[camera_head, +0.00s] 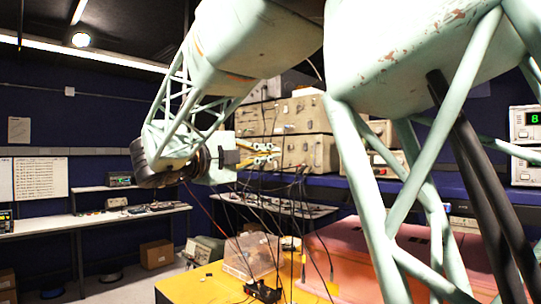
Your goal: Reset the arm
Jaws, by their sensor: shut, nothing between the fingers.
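My arm, pale green with a lattice frame, reaches from the upper right across the top of the view and bends down to the left. My gripper (272,153) has yellow fingers that point right, near the middle of the view. It looks shut and empty. It is raised above the yellow table (190,288) and touches nothing that I can see. Stacked beige cases stand behind it, and the depth between them is hard to tell.
A clear box (250,256) and a small black device (263,291) sit on the yellow table, with a pink block (345,250) to their right. Dark cables hang over the table. Beige cases (308,152) line the back. A white bench (45,225) stands left.

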